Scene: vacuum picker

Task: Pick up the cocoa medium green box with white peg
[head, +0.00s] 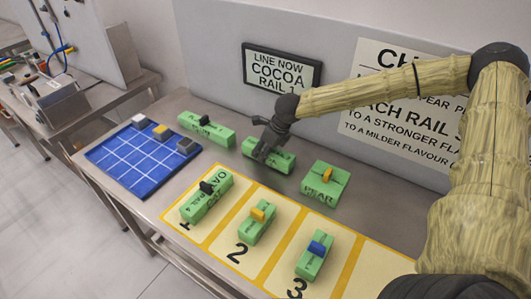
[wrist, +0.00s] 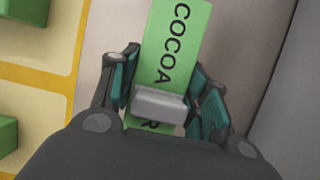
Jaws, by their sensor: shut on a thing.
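The green box (wrist: 180,35) marked COCOA lies between my fingers in the wrist view, with a pale grey-white peg (wrist: 160,105) across its top. My gripper (head: 265,150) is shut on this box at the peg, one finger on each side. In the head view the same box (head: 283,162) is at the middle of the back row, partly hidden by my gripper. I cannot tell whether it is clear of the table.
Green boxes flank it: one black-pegged (head: 206,131) at left, one yellow-pegged marked PEAR (head: 325,184) at right. In front, numbered yellow-edged slots hold boxes with black (head: 207,188), yellow (head: 257,214) and blue (head: 318,248) pegs. A blue gridded mat (head: 130,165) lies left.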

